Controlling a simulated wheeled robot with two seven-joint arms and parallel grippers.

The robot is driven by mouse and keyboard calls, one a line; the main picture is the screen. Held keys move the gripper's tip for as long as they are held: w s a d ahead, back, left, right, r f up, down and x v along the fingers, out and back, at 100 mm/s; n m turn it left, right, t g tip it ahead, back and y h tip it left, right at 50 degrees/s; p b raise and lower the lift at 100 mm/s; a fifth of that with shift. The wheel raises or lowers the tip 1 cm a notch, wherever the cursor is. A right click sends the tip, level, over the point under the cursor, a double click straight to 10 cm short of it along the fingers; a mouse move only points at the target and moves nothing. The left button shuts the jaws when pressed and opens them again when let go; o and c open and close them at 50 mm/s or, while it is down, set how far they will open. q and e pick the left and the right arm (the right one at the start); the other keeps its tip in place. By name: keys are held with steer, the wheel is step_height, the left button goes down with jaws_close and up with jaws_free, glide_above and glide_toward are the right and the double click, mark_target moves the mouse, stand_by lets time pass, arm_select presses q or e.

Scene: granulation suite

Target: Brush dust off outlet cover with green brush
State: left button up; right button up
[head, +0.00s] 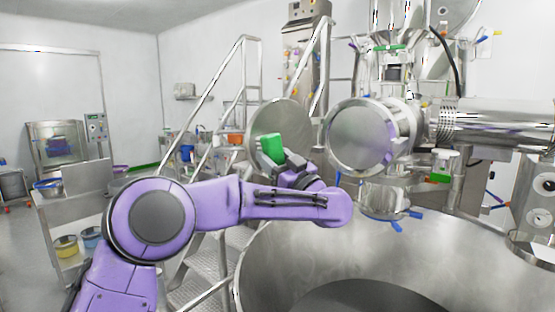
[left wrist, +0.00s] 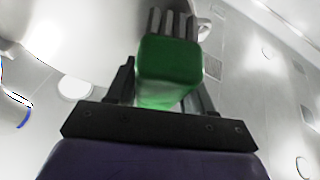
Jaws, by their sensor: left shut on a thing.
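My left gripper (head: 284,160) is shut on the green brush (head: 270,148) and holds it up in the middle of the head view. In the left wrist view the brush (left wrist: 170,68) is a green block between the dark fingers, with grey bristle-like strips past its far end. A round steel disc (head: 283,119) stands behind the brush in the head view, partly hidden by it. A second round steel cover (head: 360,138) is to the right on the machine's outlet. I cannot tell which is the outlet cover, or whether the brush touches either. No dust can be made out.
A large steel bowl (head: 290,250) fills the lower right, below the machine. Steel stairs with handrails (head: 200,95) stand behind my left arm. A steel cart (head: 62,222) with tubs is at the left. Floor shows at the far left.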

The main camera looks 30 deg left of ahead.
arm_select(q)
steer(key=shift+s+d+b, duration=0.2)
steer(key=shift+s+d, duration=0.15)
steer(key=shift+d, duration=0.55)
steer(key=shift+s+d+b, duration=0.15)
steer(key=shift+s+d, duration=0.15)
steer(key=shift+d, duration=0.6)
steer(key=shift+s+d+b, duration=0.2)
steer(key=shift+s+d, duration=0.15)
steer(key=shift+d, duration=0.55)
steer(key=shift+a, duration=0.1)
steer(key=d, duration=0.1)
steer(key=s+d, duration=0.1)
steer(key=d, duration=0.1)
steer(key=shift+f, duration=0.1)
